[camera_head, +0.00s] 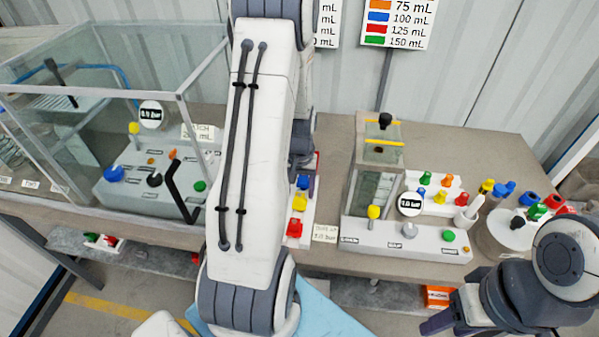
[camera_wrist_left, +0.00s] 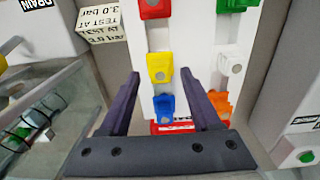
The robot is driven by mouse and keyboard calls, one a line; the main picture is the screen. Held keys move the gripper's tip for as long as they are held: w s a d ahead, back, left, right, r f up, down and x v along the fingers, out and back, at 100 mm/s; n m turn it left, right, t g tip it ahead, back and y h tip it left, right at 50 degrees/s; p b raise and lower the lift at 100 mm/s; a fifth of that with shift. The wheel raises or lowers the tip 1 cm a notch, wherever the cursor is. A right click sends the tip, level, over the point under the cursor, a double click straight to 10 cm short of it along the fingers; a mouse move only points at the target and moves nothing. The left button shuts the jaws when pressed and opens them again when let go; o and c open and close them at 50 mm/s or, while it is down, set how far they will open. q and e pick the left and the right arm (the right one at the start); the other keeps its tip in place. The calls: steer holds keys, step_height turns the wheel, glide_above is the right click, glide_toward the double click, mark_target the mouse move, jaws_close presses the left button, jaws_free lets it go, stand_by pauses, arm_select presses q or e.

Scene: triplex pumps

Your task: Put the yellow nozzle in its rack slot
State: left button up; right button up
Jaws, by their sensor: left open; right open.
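The yellow nozzle (camera_wrist_left: 159,68) sits in a white rack (camera_wrist_left: 180,40), in a column between a red nozzle (camera_wrist_left: 155,8) and a blue nozzle (camera_wrist_left: 163,106). It also shows in the head view (camera_head: 299,202). My left gripper (camera_wrist_left: 160,73) is open, with its dark fingertips on either side of the yellow nozzle in the left wrist view, a gap showing at each side. I cannot tell how deeply the nozzle is seated. My left arm hides part of the rack and most of its gripper in the head view. My right gripper (camera_head: 437,322) is open at the lower right, partly hidden.
The rack's other column holds a green nozzle (camera_wrist_left: 238,4), an orange nozzle (camera_wrist_left: 219,103) and a white piece between them. A glass tank (camera_head: 110,100) stands at left. A pump unit (camera_head: 405,240) and a round white stand (camera_head: 500,225) are at right.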

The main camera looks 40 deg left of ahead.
mark_target(299, 196)
arm_select(q)
step_height(299, 196, up, 10)
steer(key=d+r+m, duration=0.2)
steer(key=d+m, duration=0.1)
steer(key=d, duration=0.8)
steer(key=s+d+r+m, duration=0.2)
steer(key=s+d+m, duration=0.3)
steer(key=s+d, duration=0.3)
steer(key=s+d+r+m+h, duration=0.1)
steer(key=s+d+r+m, duration=0.1)
steer(key=s+d+m, duration=0.3)
steer(key=s+d+b, duration=0.1)
steer(key=s+d, duration=0.2)
steer(key=d, duration=0.4)
steer(key=shift+s+m, duration=0.15)
steer(key=shift+m, duration=0.25)
steer(key=shift+c, duration=1.1)
steer(key=shift+a, duration=0.15)
